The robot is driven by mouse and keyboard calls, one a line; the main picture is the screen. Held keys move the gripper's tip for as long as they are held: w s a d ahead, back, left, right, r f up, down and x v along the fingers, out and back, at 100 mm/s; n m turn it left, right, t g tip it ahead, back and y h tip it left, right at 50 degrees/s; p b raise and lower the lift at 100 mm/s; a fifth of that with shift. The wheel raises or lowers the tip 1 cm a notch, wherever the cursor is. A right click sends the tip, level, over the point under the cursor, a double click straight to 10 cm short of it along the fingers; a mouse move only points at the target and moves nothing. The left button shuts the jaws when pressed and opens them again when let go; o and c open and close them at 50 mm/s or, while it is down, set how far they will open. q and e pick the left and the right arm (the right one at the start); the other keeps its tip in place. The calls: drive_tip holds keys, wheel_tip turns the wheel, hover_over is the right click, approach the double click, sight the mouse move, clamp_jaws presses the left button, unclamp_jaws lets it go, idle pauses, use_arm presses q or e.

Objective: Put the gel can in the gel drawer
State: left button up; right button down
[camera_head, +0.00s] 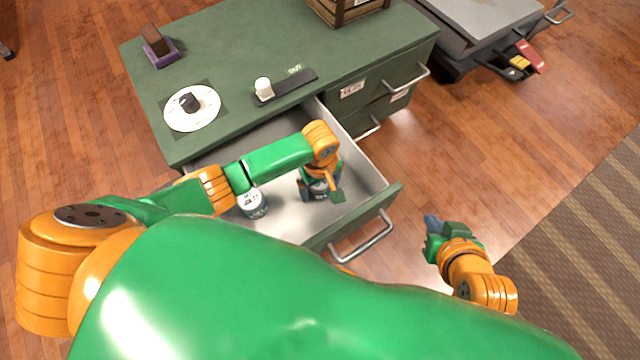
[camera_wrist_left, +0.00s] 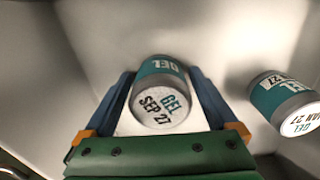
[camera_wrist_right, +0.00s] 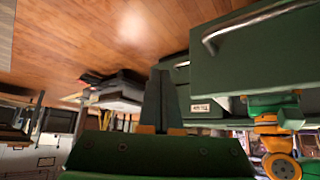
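A gel can (camera_head: 319,188) with a white, teal and grey body is inside the open drawer (camera_head: 365,174). In the left wrist view its lid reads GEL SEP 27 (camera_wrist_left: 160,104). My left gripper (camera_head: 321,180) reaches down into the drawer with one finger on each side of this can. The fingertips are close to its sides, but I cannot tell whether they press on it. A second gel can (camera_head: 252,203) stands to the left in the drawer; the left wrist view shows it at right (camera_wrist_left: 285,102). My right gripper (camera_head: 434,222) is shut and empty, outside the drawer.
The green desk (camera_head: 230,60) carries a white disc (camera_head: 192,108), a dark strip with a small white object (camera_head: 263,88), a purple holder (camera_head: 160,50) and a wooden crate (camera_head: 345,10). Closed drawers (camera_head: 375,95) are to the right.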

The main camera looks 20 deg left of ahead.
use_arm(q)
drive_tip(key=shift+r, duration=0.25)
wheel_tip(320, 180, up, 3)
drive_tip(key=shift+p, duration=1.15)
wheel_tip(320, 180, up, 5)
drive_tip(key=p, duration=0.3)
drive_tip(key=shift+f, duration=0.15)
wheel_tip(320, 180, up, 4)
drive_tip(key=shift+f+p, duration=0.15)
drive_tip(key=shift+p, duration=0.9)
drive_tip(key=shift+r, duration=0.2)
use_arm(e)
drive_tip(key=s+d+f+g, duration=0.1)
drive_tip(key=s+f+g, duration=0.1)
drive_tip(key=s+f, duration=0.3)
drive_tip(key=s+d+f+g+h, duration=0.1)
drive_tip(key=s+f+g, duration=0.2)
drive_tip(key=f, duration=0.8)
drive_tip(key=shift+s+d, duration=0.4)
drive_tip(key=shift+s, duration=0.8)
drive_tip(key=shift+s+f, duration=0.1)
